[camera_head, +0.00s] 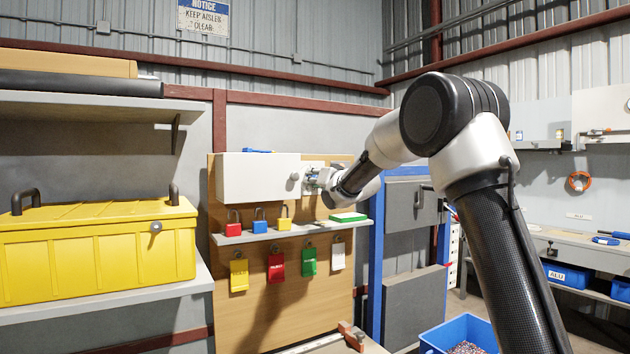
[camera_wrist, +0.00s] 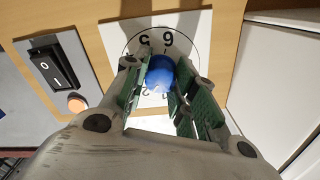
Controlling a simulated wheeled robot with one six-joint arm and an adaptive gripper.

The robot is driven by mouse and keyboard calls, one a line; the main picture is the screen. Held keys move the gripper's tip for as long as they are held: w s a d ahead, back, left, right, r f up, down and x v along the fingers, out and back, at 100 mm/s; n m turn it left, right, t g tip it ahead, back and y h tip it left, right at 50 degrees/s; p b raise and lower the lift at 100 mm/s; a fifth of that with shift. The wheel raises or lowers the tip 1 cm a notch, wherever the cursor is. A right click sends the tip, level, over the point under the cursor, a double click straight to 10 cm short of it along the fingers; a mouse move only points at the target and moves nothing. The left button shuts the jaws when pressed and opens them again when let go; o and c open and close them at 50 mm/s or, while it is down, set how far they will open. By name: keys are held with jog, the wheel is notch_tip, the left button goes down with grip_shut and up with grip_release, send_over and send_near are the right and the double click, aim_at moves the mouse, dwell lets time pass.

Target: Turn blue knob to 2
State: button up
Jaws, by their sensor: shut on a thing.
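The blue knob (camera_wrist: 160,74) sits at the middle of a white dial plate (camera_wrist: 187,25) with a printed ring and black numerals. My gripper (camera_wrist: 158,95) is shut on the knob, with a green-padded finger on each side of it. Two large numerals show above the knob; smaller marks below it are partly covered by the fingers. I cannot tell which numeral the knob points to. In the head view my gripper (camera_head: 318,178) is at the board, just right of a white box, and hides the knob.
A black rocker switch (camera_wrist: 52,68) and an orange button (camera_wrist: 77,103) are left of the dial. The white box (camera_head: 250,178) is close by. Below, a shelf (camera_head: 300,231) holds red, blue and yellow padlocks, with coloured tags hanging beneath. A yellow case (camera_head: 95,258) stands left.

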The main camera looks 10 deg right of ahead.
dwell(0.5)
jog(key=o, duration=1)
jog(key=shift+o, duration=0.2)
jog(key=shift+s, duration=0.15)
jog(key=v, duration=1.1)
jog(key=shift+s, duration=0.35)
jog(key=shift+d, duration=0.15)
